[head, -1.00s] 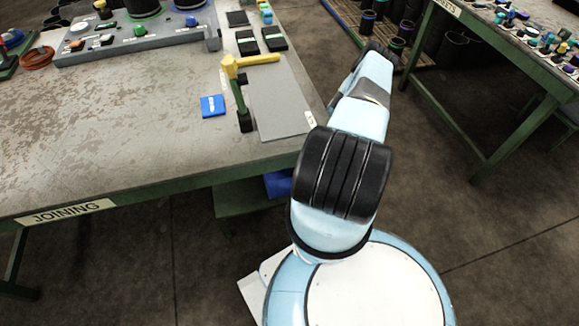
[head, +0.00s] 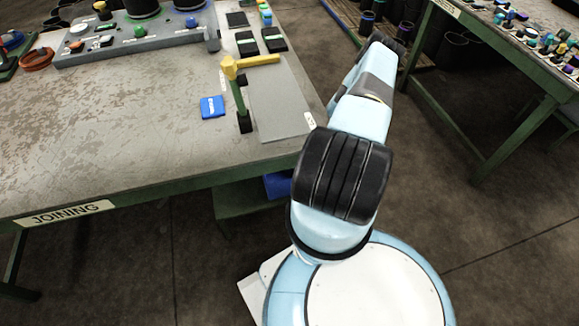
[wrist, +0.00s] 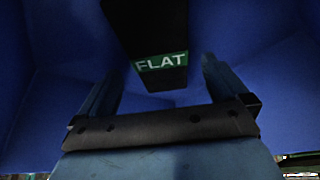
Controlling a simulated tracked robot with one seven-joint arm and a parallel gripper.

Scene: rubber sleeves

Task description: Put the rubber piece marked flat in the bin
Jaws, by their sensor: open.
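In the wrist view a black rubber piece (wrist: 145,25) with a green label reading FLAT (wrist: 162,62) lies inside a blue bin (wrist: 50,50), with blue walls around it. My gripper (wrist: 160,75) is open. Its two fingers stand to the left and right of the piece's labelled end, with a gap visible on each side. I cannot tell whether the piece touches the bin floor. In the head view my gripper is hidden behind my arm. Part of a blue box (head: 278,186) shows under the bench edge; I cannot tell if it is the same bin.
The JOINING bench (head: 120,130) holds a yellow-headed hammer (head: 240,85), a grey mat (head: 278,105), a blue pad (head: 212,107) and black labelled pieces (head: 247,43). A second bench (head: 540,65) stands at the right. Floor between them is open.

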